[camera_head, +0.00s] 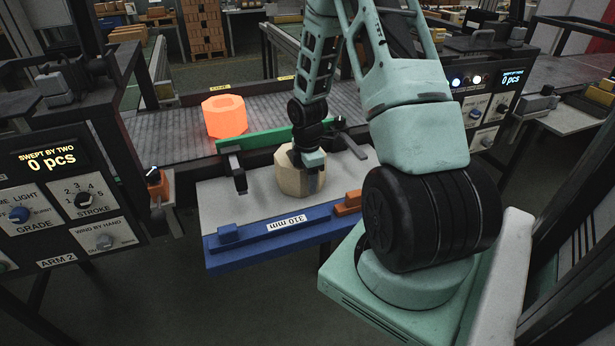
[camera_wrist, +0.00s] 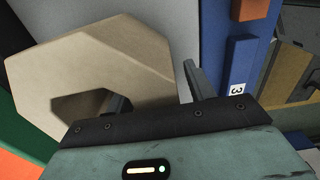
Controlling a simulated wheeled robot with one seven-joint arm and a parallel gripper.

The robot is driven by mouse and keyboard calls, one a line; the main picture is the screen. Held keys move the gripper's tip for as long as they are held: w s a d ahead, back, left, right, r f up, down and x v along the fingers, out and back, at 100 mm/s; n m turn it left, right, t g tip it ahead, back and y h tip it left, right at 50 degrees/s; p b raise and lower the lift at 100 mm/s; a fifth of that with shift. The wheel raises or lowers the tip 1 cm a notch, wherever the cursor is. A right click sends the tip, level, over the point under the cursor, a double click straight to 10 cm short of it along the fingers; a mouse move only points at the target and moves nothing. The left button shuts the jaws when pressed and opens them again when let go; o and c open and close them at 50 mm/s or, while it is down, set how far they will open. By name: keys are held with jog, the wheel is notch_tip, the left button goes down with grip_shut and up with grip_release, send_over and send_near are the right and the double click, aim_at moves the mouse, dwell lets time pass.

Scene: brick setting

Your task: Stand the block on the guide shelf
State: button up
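The tan, many-sided block (camera_head: 290,182) with a hole is over the grey guide shelf (camera_head: 235,205), between its green back rail (camera_head: 262,136) and its blue front edge (camera_head: 275,241). My gripper (camera_head: 313,180) reaches down at the block's right side. In the wrist view the block (camera_wrist: 80,55) fills the left, its hole facing the camera. One finger of my gripper (camera_wrist: 154,92) is at the hole, the other just outside the block's right edge. The block's wall lies between them; whether both press on it is unclear. Contact under the block is hidden.
A glowing orange block (camera_head: 225,120) stands on the conveyor (camera_head: 175,135) behind the shelf. Dark clamps (camera_head: 236,170) stand by the green rail. Control panels flank the shelf.

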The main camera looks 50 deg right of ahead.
notch_tip(320, 180, up, 12)
jog(key=shift+r, duration=0.15)
jog(key=a+r+m, duration=0.1)
jog(key=a+r, duration=0.2)
jog(key=a, duration=0.9)
jog(key=a+r+m, duration=0.1)
jog(key=a+r, duration=0.2)
jog(key=a, duration=1)
jog(key=s+a+r+m, duration=0.2)
jog(key=s+a, duration=1.3)
jog(key=s, duration=0.2)
jog(key=shift+a+r+y, duration=0.3)
jog(key=shift+a, duration=0.05)
